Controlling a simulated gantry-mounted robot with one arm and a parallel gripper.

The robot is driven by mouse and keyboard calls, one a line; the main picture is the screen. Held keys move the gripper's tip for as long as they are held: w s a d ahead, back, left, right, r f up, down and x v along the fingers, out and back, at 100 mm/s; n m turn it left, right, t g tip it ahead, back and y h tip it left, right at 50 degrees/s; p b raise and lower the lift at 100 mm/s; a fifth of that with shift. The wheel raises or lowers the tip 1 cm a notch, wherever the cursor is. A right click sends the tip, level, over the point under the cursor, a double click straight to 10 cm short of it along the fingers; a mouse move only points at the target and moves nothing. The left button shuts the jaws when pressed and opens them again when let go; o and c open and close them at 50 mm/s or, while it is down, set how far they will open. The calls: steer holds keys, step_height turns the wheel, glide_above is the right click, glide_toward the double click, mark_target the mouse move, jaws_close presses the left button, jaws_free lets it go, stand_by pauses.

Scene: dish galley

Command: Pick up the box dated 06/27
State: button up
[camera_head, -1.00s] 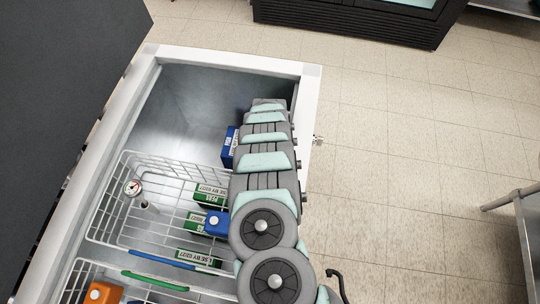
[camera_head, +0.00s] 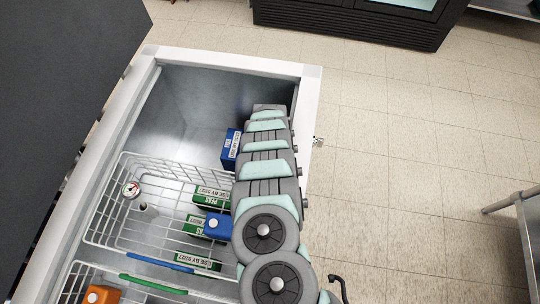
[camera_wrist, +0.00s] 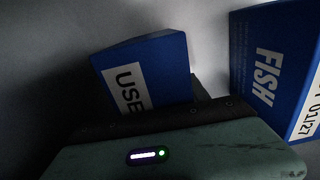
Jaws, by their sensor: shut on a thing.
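In the wrist view, a blue box (camera_wrist: 148,70) stands just beyond my gripper (camera_wrist: 192,102), tilted, with a white label reading "USE"; the rest of the label is hidden, so its date cannot be read. My gripper is shut on this box, though the contact itself is mostly hidden. A second blue box (camera_wrist: 270,70), marked "FISH", is at the right, apart from the gripper, with a label ending "01/27". In the head view, one blue box (camera_head: 230,148) with a white label shows beside my arm in the freezer; which of the two it is I cannot tell. The arm hides my gripper there.
The open chest freezer has a white rim (camera_head: 311,105) and bare grey walls at its far end. A wire basket (camera_head: 115,205) holds green boxes (camera_head: 210,195) and a blue box (camera_head: 217,225). An orange box (camera_head: 98,293) is in the nearer basket. A round thermometer (camera_head: 131,189) hangs in the far basket.

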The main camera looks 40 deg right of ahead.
jaws_close()
stand_by(0.3)
